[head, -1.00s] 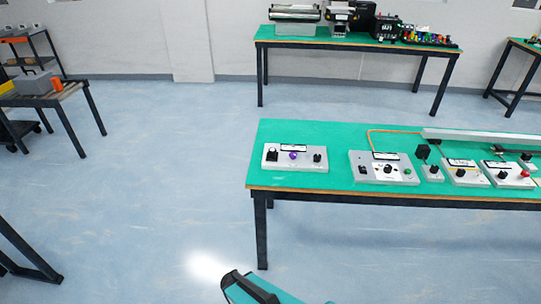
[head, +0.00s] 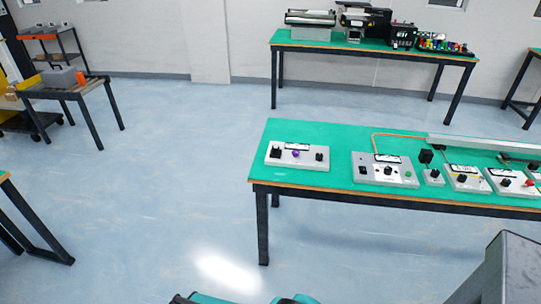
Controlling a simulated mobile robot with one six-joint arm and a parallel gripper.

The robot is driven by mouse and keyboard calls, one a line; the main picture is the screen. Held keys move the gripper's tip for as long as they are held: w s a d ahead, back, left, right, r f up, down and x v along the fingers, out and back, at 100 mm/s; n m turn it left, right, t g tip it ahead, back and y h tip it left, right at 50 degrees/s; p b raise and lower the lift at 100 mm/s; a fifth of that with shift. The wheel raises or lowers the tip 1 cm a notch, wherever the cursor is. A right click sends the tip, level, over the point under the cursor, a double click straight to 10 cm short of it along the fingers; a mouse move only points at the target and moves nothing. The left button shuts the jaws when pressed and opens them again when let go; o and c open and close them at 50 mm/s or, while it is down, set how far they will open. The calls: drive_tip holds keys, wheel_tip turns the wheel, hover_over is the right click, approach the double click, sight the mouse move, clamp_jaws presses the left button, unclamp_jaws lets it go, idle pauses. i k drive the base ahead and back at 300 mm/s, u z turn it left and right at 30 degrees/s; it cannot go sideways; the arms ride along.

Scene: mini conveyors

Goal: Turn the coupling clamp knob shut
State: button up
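Several grey control boxes with knobs stand along the front of the green-topped table (head: 330,137) in the head view. The leftmost box (head: 273,161) carries a purple knob (head: 296,154) between two black ones. The box to its right (head: 366,180) has black knobs and a green button. I cannot tell which knob is the coupling clamp knob, since the labels are too small to read. Parts of my arm show at the bottom edge, well short of the table. My gripper cannot be made out.
A back table (head: 385,52) holds machines and coloured parts by the wall. A roller table (head: 95,83) and a shelf cart (head: 60,48) stand at the left. A table corner (head: 5,177) shows at lower left. The blue floor (head: 170,190) between them is clear.

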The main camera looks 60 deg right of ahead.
sight(295, 153)
drive_tip(key=z, duration=0.85)
drive_tip(key=k, duration=0.1)
drive_tip(key=u, duration=0.5)
drive_tip(key=i, duration=0.45)
drive_tip(key=u, duration=0.9)
drive_tip(key=k, duration=0.15)
drive_tip(key=z, duration=2.45)
